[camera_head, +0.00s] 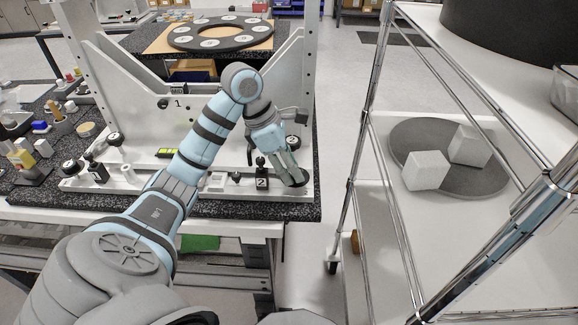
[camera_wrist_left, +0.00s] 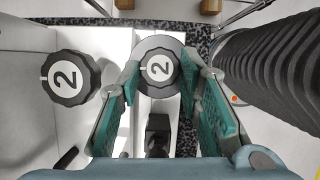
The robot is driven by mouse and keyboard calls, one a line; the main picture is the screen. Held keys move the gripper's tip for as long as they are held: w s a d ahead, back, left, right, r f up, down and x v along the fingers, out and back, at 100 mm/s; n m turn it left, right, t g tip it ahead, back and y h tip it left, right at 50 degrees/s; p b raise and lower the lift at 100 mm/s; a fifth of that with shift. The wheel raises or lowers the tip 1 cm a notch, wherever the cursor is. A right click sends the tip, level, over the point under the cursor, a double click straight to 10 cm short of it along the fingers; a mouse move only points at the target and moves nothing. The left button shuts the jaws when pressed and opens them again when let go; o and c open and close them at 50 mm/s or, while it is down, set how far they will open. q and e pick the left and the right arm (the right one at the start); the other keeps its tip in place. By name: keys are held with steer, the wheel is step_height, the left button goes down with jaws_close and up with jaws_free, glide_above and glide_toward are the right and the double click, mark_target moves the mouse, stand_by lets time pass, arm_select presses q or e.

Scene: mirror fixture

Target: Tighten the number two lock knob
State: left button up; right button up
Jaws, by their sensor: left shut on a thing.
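A round black knob (camera_wrist_left: 159,66) with a white face marked 2 sits between the fingertips of my left gripper (camera_wrist_left: 160,85) in the left wrist view. The gripper is shut on its rim. In the head view, this left gripper (camera_head: 296,178) reaches down at the front right corner of the white fixture (camera_head: 215,181), and its fingers partly hide the knob. A second black knob marked 2 (camera_wrist_left: 70,78) stands apart to the left in the wrist view. A black block with a 2 label (camera_head: 262,181) is left of the gripper. My right gripper is not in view.
The fixture has tall white side plates and stands on a dark speckled table (camera_head: 200,208). More small parts lie at the left. A wire rack (camera_head: 400,215) with white blocks (camera_head: 425,170) stands at the right. A dark ring plate (camera_head: 220,34) lies behind.

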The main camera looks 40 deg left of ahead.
arm_select(q)
steer(key=shift+m, duration=0.3)
steer(key=o, duration=1.1)
steer(key=shift+w+d, duration=0.1)
steer(key=shift+o, duration=0.2)
